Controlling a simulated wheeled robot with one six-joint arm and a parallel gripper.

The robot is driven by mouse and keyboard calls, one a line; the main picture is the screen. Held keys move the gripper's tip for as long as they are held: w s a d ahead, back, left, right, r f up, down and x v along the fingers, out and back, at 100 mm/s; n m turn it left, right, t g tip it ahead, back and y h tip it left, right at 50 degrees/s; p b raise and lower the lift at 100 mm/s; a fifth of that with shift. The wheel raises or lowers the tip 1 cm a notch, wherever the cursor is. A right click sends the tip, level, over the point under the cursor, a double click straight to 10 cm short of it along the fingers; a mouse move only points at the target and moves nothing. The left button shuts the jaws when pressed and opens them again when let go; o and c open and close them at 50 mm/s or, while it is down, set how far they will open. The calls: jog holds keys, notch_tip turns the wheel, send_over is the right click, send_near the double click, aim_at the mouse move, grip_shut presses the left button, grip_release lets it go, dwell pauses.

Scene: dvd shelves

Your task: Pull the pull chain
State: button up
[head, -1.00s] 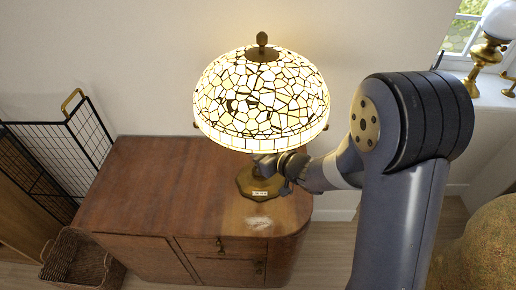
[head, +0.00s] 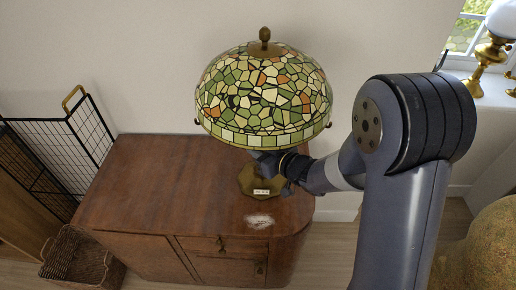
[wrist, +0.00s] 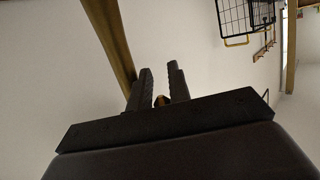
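The table lamp has a stained-glass shade (head: 264,98) in green, cream and orange, and it is unlit. Its brass base (head: 258,181) stands on the wooden cabinet. My gripper reaches in under the right side of the shade, and the shade partly hides it in the head view. In the wrist view my gripper (wrist: 161,82) has its two fingers close together, with a small brass piece, the end of the pull chain (wrist: 161,101), filling the gap between them. The brass lamp stem (wrist: 110,45) runs just left of the fingers. The rest of the chain is hidden.
The wooden cabinet (head: 150,190) has a clear top to the left of the lamp. A wicker basket (head: 75,256) and a black wire rack (head: 85,140) stand at the left. A brass lamp (head: 487,62) stands on the windowsill at the right.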

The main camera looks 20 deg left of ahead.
jog(key=o, duration=0.4)
jog(key=shift+r, duration=0.1)
jog(key=shift+o, duration=0.2)
jog(key=v, duration=1)
jog(key=shift+s+d, duration=0.25)
jog(key=shift+d, duration=0.05)
jog(key=shift+r, duration=0.1)
jog(key=x, duration=0.8)
